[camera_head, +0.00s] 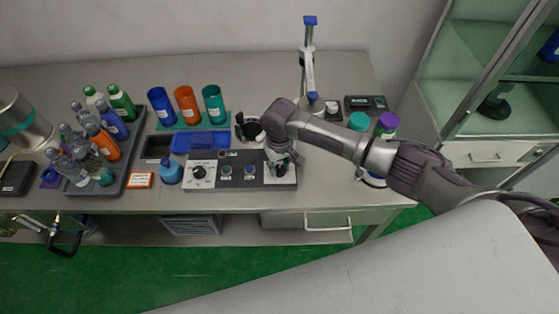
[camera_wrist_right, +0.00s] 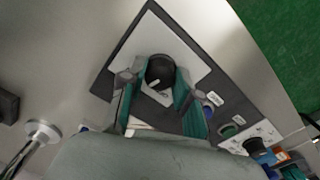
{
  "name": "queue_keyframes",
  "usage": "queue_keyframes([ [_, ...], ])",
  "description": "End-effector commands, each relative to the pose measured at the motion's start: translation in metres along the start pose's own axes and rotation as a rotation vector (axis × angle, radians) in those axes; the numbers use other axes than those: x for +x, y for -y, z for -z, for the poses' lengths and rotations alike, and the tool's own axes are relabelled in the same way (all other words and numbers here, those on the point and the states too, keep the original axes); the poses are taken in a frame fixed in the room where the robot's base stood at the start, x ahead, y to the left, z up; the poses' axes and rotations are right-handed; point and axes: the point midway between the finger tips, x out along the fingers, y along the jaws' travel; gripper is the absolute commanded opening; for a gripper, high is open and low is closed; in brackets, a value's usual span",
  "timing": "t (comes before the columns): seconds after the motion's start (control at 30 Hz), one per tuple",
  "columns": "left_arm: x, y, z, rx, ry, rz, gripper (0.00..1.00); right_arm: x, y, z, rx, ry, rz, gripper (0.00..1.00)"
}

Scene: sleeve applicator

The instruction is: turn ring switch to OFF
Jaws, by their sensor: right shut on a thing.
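The dark control panel (camera_head: 240,178) lies on the bench near its front edge. My right gripper (camera_head: 282,167) is over the panel's right end, pointing down. In the right wrist view its two green-padded fingers (camera_wrist_right: 160,88) are on either side of a round black knob (camera_wrist_right: 160,69), shut on it. The knob has a small light mark and sits on a white plate (camera_wrist_right: 185,45). The label by the knob is too small and partly covered to read.
On the panel's left is another black knob (camera_head: 199,172) on a white plate, with small green and blue buttons between. Bottles stand in a tray (camera_head: 114,181) at left. Three coloured cups stand behind a blue tray (camera_head: 215,140). A stand (camera_head: 309,75) is behind my right arm.

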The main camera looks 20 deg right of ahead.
Motion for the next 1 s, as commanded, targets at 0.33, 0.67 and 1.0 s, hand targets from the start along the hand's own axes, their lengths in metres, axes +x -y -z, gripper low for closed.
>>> queue_keyframes([
  [0.33,-0.022,0.001,0.002,0.000,0.000,0.000,0.40,-0.003,0.000,0.000,-0.329,0.000,0.000,0.00],
  [0.67,-0.032,0.001,0.003,0.000,0.000,0.000,0.40,-0.002,0.000,0.001,-0.640,-0.003,0.000,0.00],
  [1.0,-0.036,0.001,0.003,0.000,0.000,0.000,0.40,-0.002,0.000,0.002,-0.902,-0.004,0.000,0.00],
])
